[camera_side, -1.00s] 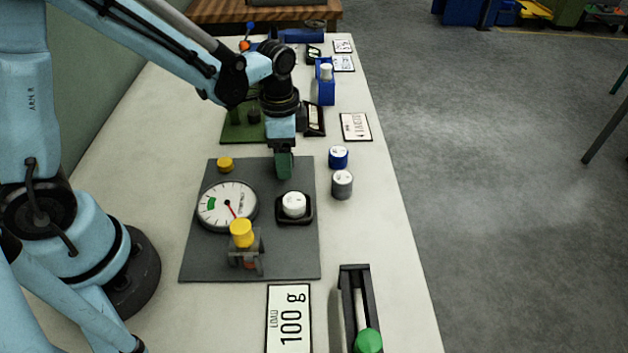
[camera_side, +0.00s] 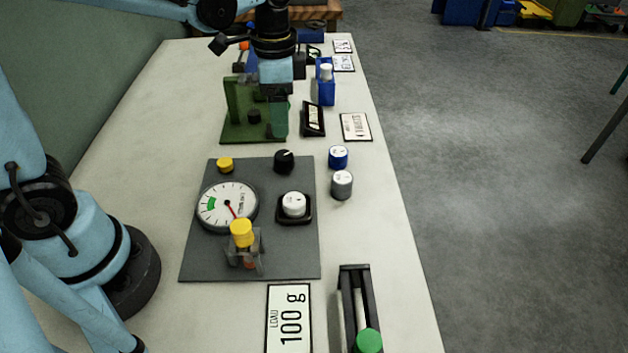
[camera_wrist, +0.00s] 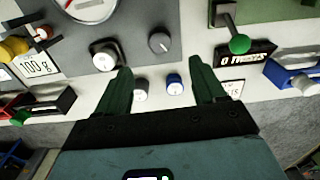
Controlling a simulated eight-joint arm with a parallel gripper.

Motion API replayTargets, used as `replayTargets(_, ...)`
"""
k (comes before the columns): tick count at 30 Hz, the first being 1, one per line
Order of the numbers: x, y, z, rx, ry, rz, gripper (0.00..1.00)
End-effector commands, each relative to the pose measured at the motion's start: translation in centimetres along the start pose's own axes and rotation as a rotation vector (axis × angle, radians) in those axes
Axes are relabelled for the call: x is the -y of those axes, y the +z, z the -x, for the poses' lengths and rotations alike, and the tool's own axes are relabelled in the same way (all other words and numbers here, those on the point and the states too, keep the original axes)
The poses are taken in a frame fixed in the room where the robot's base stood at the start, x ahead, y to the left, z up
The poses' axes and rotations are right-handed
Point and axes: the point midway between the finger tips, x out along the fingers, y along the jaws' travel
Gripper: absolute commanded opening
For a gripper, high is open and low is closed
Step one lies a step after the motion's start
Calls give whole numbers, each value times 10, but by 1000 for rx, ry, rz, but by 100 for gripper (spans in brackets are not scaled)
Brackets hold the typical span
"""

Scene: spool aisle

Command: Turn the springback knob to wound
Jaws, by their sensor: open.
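A black knob with a pale pointer mark (camera_side: 284,161) stands at the back right of the grey board (camera_side: 205,262). It also shows in the wrist view (camera_wrist: 159,40), ahead of and between my fingertips. I cannot read any springback or wound marking on it. My gripper (camera_side: 278,132) is raised beyond the knob, near the green stand, apart from the knob. In the wrist view my gripper's two green fingers (camera_wrist: 160,68) are spread with nothing between them. A round gauge with a red needle (camera_side: 227,205) and a white knob in a black mount (camera_side: 294,204) share the board.
A yellow-capped post (camera_side: 241,233) stands at the board's front. Blue (camera_side: 338,158) and grey (camera_side: 342,185) cylinders stand to the right.

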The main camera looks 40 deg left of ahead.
Motion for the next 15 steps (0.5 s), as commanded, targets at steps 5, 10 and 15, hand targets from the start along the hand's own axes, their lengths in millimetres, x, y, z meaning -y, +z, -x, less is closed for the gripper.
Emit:
replayTargets(5,0,0,14,0,0,0,69)
replayTargets(10,0,0,18,0,0,0,69)
replayTargets(15,0,0,18,0,0,0,69)
